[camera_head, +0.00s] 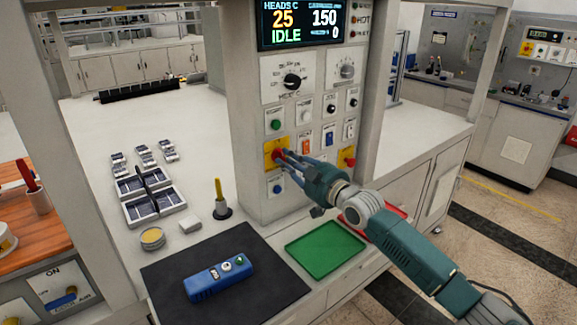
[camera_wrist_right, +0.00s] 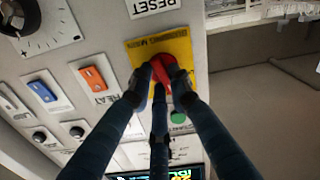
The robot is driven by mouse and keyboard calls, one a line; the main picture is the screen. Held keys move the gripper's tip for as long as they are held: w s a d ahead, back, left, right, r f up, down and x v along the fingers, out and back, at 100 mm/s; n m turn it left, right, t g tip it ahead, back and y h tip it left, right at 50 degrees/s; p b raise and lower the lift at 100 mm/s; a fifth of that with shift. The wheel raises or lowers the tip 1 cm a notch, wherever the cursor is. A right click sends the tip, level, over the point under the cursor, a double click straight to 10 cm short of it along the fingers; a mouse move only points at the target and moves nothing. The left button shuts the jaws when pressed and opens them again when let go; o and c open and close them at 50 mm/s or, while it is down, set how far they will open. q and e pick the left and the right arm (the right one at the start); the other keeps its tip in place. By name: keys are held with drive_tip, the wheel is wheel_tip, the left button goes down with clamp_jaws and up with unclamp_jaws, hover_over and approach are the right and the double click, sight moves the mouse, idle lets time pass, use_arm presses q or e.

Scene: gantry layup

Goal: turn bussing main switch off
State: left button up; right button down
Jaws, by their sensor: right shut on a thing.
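A red switch knob (camera_head: 279,155) sits on a yellow plate (camera_head: 269,146) on the front of the grey control column. In the wrist view the same red knob (camera_wrist_right: 164,69) stands out from its yellow plate (camera_wrist_right: 178,46), whose lettering I cannot read. My right gripper (camera_head: 281,158) is at this knob, and its dark blue fingers are shut around it. In the wrist view the fingertips (camera_wrist_right: 160,88) touch the sides of the knob and partly cover it, so I cannot clearly tell its angle. My left gripper is not in view.
A second yellow plate with a red button (camera_head: 348,158) is to the right. A green button (camera_head: 275,125) is just above the held knob. The display (camera_head: 303,22) reads IDLE. A green tray (camera_head: 325,249) and a blue handheld box (camera_head: 218,277) lie below on the bench.

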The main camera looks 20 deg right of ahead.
drive_tip(key=shift+s+a+r+n+p, duration=0.1)
drive_tip(key=shift+a+n+p, duration=0.1)
drive_tip(key=shift+n, duration=3.45)
drive_tip(key=shift+a+n+p, duration=0.1)
drive_tip(key=shift+n+p, duration=0.1)
drive_tip(key=shift+n, duration=3.45)
drive_tip(key=c, duration=1.6)
unclamp_jaws()
drive_tip(key=shift+c, duration=0.2)
drive_tip(key=shift+o, duration=0.3)
drive_tip(key=shift+d, duration=0.1)
drive_tip(key=v, duration=1.2)
